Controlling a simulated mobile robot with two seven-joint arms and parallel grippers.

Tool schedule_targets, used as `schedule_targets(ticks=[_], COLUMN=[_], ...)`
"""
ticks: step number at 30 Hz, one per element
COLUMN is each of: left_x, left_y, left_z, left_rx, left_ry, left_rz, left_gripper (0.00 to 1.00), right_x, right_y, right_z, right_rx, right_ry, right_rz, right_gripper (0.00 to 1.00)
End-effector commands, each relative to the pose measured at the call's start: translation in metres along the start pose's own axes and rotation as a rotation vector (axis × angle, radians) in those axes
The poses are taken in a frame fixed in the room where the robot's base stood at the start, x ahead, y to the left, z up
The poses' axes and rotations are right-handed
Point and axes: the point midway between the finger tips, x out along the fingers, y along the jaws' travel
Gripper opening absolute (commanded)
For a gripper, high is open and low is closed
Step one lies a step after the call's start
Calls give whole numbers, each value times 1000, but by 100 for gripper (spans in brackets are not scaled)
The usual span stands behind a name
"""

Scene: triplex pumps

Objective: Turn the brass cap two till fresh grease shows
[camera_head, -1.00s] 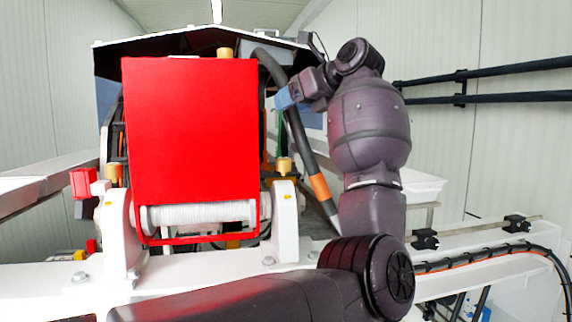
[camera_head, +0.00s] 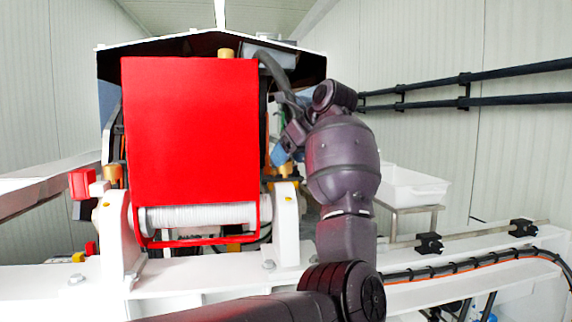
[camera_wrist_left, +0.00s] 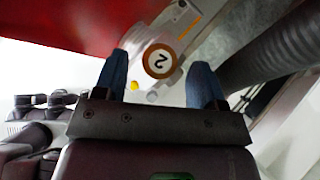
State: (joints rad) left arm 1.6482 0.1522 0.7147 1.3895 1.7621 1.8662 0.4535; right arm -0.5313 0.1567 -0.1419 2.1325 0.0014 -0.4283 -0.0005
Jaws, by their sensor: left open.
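Brass cap two (camera_wrist_left: 159,62) shows in the left wrist view as a round pale disc with a "2" and a brass-coloured rim. It lies between and ahead of the two blue fingertips of my left gripper (camera_wrist_left: 160,78), which is open with nothing between its fingers. In the head view the left gripper (camera_head: 280,155) is just above the brass cap (camera_head: 285,169) on the right white bracket, and partly hides it. I cannot tell the distance from fingers to cap. No grease can be made out. My right gripper is not in view.
A large red panel (camera_head: 190,130) stands directly left of the left gripper. A thick dark hose (camera_wrist_left: 270,57) runs close on the right in the wrist view. Other brass caps show at left (camera_head: 113,173) and top (camera_head: 225,53). A white tray (camera_head: 415,188) stands at right.

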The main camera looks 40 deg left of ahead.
Motion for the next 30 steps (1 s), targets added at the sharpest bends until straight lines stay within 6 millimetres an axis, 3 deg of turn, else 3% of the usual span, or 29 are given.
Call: schedule_targets(ticks=[6,17,27,30], left_x=[21,24,24,24], left_y=[0,0,0,1], left_z=[0,1,1,1], left_rx=[-1,-1,-1,3], left_ry=[-1,-1,-1,0], left_rz=[0,-2,-1,-6], left_gripper=[64,64,15,15], right_x=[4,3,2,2], right_y=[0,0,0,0], right_z=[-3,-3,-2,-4], right_rx=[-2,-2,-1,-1], right_ry=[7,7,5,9], right_rz=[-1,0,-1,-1], right_gripper=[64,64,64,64])
